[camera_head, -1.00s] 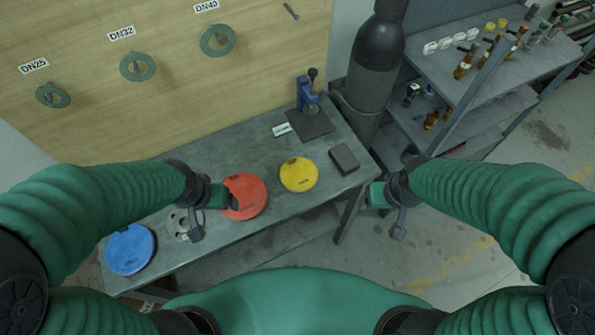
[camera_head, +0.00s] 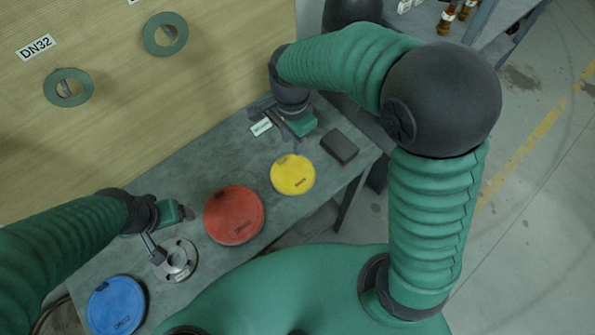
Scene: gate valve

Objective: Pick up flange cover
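Three round covers lie flat on the grey workbench (camera_head: 222,175): a blue one (camera_head: 116,305) at the near left, a larger red one (camera_head: 234,215) in the middle and a smaller yellow one (camera_head: 293,175) to its right. I cannot tell which is the flange cover meant. My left gripper (camera_head: 172,228) is over the bench, left of the red cover and above a metal flange (camera_head: 176,260). My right gripper (camera_head: 300,127) points down at the back of the bench, beyond the yellow cover. Neither is seen holding anything; their finger openings are unclear.
A dark block (camera_head: 339,147) lies right of the yellow cover, near my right gripper. A small white label (camera_head: 261,127) lies on the bench left of that gripper. Green rings (camera_head: 165,34) hang on the wooden board behind. A shelf with bottles stands at the back right.

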